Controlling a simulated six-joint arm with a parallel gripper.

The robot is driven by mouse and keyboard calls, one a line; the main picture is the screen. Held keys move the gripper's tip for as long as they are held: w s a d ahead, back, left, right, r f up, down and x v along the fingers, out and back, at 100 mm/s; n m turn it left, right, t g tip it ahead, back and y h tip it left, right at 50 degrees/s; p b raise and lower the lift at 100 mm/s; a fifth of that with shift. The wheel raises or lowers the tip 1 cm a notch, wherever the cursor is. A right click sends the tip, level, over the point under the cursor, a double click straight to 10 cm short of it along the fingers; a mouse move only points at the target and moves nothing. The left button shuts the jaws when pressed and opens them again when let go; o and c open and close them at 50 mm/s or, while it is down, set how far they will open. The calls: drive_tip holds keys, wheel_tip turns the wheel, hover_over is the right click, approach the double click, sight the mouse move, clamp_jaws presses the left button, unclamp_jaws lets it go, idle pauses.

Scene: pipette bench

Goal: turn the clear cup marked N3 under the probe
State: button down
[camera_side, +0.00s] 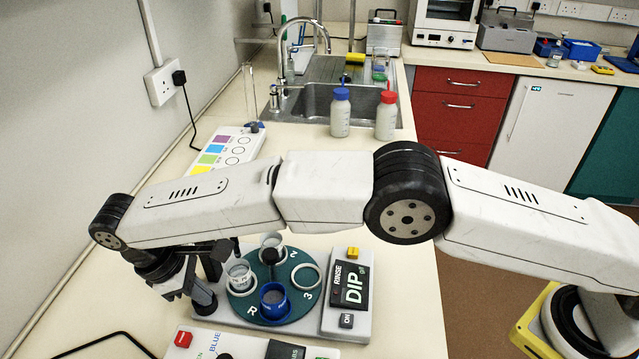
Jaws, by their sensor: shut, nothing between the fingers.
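A round green turntable (299,297) sits on a grey base and carries the marks R, 2 and 3. A blue cup (273,301) stands at its front, by the R. A clear cup (238,272) stands at its left; its marking is too small to read. Another clear cup (272,241) stands at the back, partly behind the dark probe (270,256). The ring by the 3 (306,277) looks empty. My gripper (186,291) is shut and empty, left of the turntable and apart from the cups. My arm hides part of the bench behind.
A control box marked RINSE and DIP (350,285) stands right of the turntable. A second panel (232,346) lies in front. Blue-capped and red-capped bottles (340,115) (386,118) stand near the sink. The bench at front right is clear.

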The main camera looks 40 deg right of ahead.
sight(306, 304)
drive_tip(key=x, duration=0.5)
drive_tip(key=shift+d+f, duration=0.15)
drive_tip(key=shift+f, duration=0.2)
drive_tip(key=shift+s+d+r, duration=0.1)
drive_tip(key=shift+s+d, duration=0.4)
drive_tip(key=shift+d, duration=0.35)
drive_tip(key=shift+s+d, duration=0.55)
drive_tip(key=shift+d, duration=0.3)
drive_tip(key=shift+s+d+n+t, duration=0.25)
drive_tip(key=shift+s+n, duration=0.25)
drive_tip(key=shift+n, duration=0.3)
drive_tip(key=shift+s+d+n+t, duration=0.4)
drive_tip(key=shift+s+n, duration=0.2)
drive_tip(key=shift+n, duration=0.3)
drive_tip(key=shift+s+d+n+t+h, duration=0.15)
drive_tip(key=shift+s+d+n+t, duration=0.3)
drive_tip(key=shift+n, duration=0.55)
drive_tip(key=shift+s+d+n+t+h, duration=0.15)
drive_tip(key=shift+s+d+n+t, duration=0.15)
drive_tip(key=shift+s+d+n, duration=0.5)
drive_tip(key=shift+s+d+n+t, duration=0.1)
drive_tip(key=shift+d+n+t, duration=0.3)
drive_tip(key=shift+n, duration=0.65)
drive_tip(key=shift+d+n+t, duration=0.2)
drive_tip(key=shift+d+n, duration=0.45)
drive_tip(key=shift+n, duration=0.4)
drive_tip(key=shift+d+n+t+y, duration=0.6)
drive_tip(key=shift+d+n, duration=0.65)
drive_tip(key=shift+n, duration=0.45)
drive_tip(key=shift+d, duration=0.15)
